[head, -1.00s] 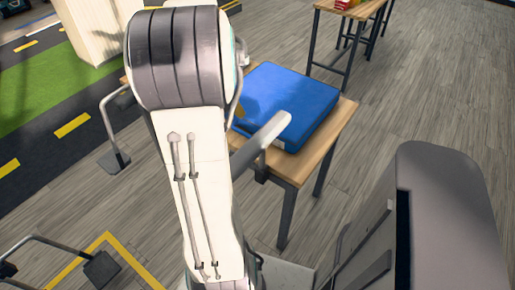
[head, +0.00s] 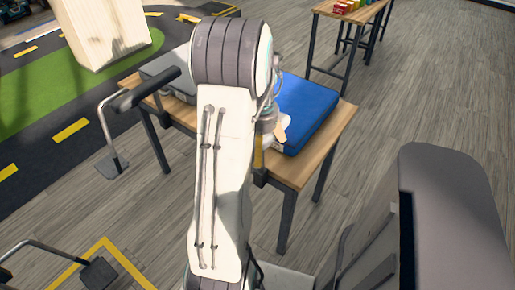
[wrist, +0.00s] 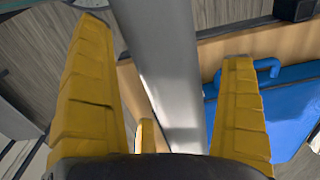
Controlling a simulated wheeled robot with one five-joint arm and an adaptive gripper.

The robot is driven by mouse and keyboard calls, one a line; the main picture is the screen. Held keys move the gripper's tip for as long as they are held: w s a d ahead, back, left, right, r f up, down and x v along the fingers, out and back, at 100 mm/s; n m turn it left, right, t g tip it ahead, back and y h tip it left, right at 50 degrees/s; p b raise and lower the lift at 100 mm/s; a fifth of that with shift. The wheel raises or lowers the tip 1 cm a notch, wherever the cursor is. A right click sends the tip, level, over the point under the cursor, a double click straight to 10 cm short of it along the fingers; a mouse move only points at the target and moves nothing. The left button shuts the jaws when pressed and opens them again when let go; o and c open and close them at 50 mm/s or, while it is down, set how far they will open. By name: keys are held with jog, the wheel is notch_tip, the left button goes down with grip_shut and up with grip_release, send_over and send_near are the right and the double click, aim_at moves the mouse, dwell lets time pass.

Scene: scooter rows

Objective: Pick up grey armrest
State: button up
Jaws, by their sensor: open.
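A grey bar, which looks like the grey armrest (wrist: 160,65), runs between the yellow fingers of my gripper (wrist: 164,41) in the wrist view. The fingers are open on both sides of it, with a visible gap to the right finger. In the head view my gripper (head: 268,143) is beside the wooden table's front edge, and my arm hides most or all of the armrest. Whether the fingers touch it cannot be told.
A blue case (head: 308,108) and a grey case (head: 168,70) lie on the wooden table (head: 330,134). A black handle on a metal post (head: 105,125) stands left. A large grey seat-like shape (head: 450,215) is at right. Open floor (head: 430,85) lies beyond.

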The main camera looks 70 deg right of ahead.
jog(key=shift+f, duration=1.05)
jog(key=c, duration=1.4)
